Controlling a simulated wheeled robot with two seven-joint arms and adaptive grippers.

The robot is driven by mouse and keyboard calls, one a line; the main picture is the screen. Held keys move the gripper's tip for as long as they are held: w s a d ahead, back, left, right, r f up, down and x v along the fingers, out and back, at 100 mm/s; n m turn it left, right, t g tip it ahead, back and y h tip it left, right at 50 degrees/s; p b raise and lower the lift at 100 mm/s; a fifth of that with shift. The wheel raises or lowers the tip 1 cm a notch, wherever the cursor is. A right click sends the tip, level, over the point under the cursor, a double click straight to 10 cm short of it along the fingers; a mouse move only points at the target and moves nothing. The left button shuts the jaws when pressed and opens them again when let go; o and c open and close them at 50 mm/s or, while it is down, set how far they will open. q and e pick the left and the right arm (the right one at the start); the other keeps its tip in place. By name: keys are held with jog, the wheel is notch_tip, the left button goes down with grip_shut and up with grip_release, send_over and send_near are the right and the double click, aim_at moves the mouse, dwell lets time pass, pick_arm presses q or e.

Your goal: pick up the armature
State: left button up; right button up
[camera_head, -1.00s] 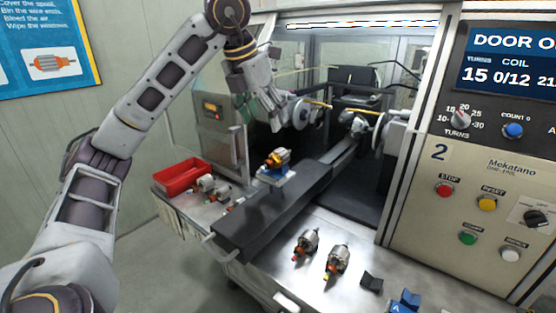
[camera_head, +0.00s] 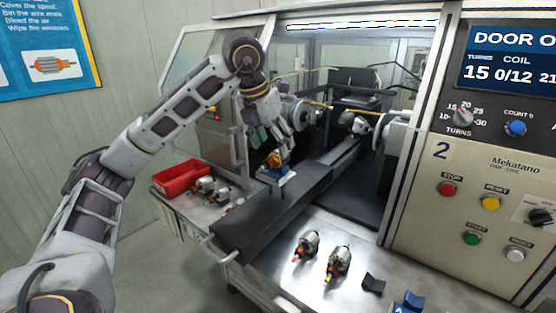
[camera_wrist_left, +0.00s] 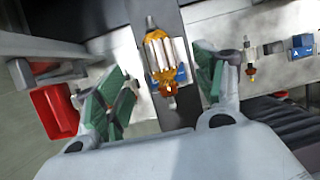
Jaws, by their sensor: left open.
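An armature (camera_head: 275,160) with an orange-copper winding sits on a blue-and-white stand on the dark rail in front of the machine. In the left wrist view the same armature (camera_wrist_left: 160,58) lies between the spread fingers, with its copper end toward the wrist. My left gripper (camera_head: 272,142) is open, just above the armature, and partly hides it in the head view. Its green finger pads show on both sides of the armature in the left wrist view (camera_wrist_left: 158,90), apart from it. My right gripper is not in view.
A red bin (camera_head: 180,178) stands at the left of the bench, with more armatures beside it. Two armatures (camera_head: 307,245) lie on the front bench near dark V-blocks (camera_head: 373,283). The dark rail (camera_head: 250,224) runs into the open machine. The control panel (camera_head: 490,150) is at right.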

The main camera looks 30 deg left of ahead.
aim_at(276, 151)
pick_arm(q)
jog(key=shift+f, duration=0.1)
jog(key=shift+w+f, duration=0.2)
jog(key=shift+f, duration=0.3)
jog(key=x, duration=0.3)
jog(key=shift+w+f, duration=0.1)
jog(key=shift+f, duration=0.1)
jog(key=shift+w+f, duration=0.15)
jog(key=shift+f, duration=0.15)
jog(key=c, duration=0.5)
jog(key=shift+r, duration=0.1)
jog(key=c, duration=0.9)
jog(key=shift+o, duration=0.2)
jog(key=shift+r, duration=0.35)
notch_tip(276, 151, up, 7)
jog(key=shift+r+p, duration=0.25)
jog(key=shift+p, duration=0.1)
jog(key=shift+r, duration=0.9)
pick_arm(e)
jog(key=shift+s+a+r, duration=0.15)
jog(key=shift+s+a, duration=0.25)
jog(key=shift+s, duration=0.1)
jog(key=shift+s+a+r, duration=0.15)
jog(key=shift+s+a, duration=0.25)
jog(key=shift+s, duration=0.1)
